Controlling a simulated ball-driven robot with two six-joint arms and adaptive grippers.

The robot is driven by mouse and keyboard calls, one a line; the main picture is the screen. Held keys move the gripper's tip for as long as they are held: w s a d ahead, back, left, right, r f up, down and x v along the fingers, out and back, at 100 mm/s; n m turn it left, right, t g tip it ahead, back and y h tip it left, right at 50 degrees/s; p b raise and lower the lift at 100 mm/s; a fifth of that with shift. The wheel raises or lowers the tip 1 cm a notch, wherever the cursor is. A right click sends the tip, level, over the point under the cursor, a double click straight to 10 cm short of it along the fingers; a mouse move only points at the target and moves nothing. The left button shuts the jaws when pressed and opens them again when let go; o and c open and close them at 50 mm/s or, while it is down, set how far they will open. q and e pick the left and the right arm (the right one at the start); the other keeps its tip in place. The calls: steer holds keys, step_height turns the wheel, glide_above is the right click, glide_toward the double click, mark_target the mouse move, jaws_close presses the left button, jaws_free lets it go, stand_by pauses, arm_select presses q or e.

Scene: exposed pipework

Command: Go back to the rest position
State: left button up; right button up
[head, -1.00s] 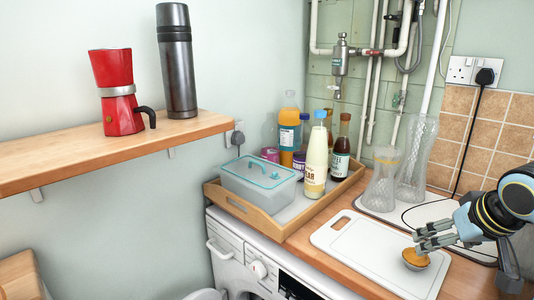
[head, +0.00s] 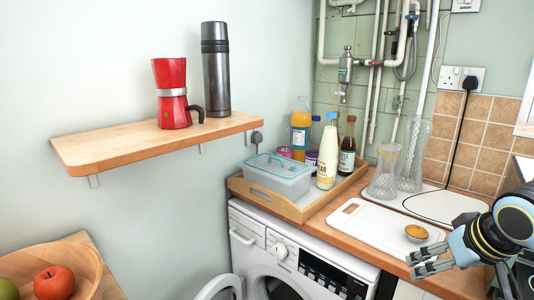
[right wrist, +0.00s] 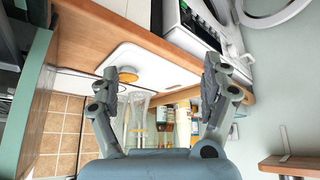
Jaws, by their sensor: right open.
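My right gripper (head: 428,262) is in the lower right of the head view, in front of the worktop's front edge. It is open and empty, and its two fingers also show spread apart in the right wrist view (right wrist: 160,90). My left gripper is not seen.
A wooden tray (head: 262,203) holds a lidded box (head: 276,178) and several bottles. Two glass vases (head: 384,172) stand behind the board. A shelf (head: 110,147) carries a red moka pot (head: 172,95) and a flask (head: 216,70). The washing machine door (head: 222,288) is open below.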

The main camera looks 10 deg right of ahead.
steer(key=s+a+n+g, duration=0.1)
steer(key=s+a, duration=0.4)
steer(key=s, duration=0.6)
steer(key=s+a+n+g, duration=0.1)
steer(key=s+a, duration=0.4)
steer(key=s, duration=0.5)
steer(key=s+d+f+g+b, duration=0.15)
steer(key=f+b, duration=0.35)
steer(key=f, duration=1.4)
steer(key=s+d+f+g+b, duration=0.15)
steer(key=f+b, duration=0.35)
steer(key=f, duration=1.5)
arm_select(q)
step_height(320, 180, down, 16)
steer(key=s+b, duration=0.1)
steer(key=b, duration=0.5)
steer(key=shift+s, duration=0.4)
arm_select(e)
steer(key=s+f, duration=1.8)
steer(key=f, duration=0.2)
steer(key=shift+d, duration=0.35)
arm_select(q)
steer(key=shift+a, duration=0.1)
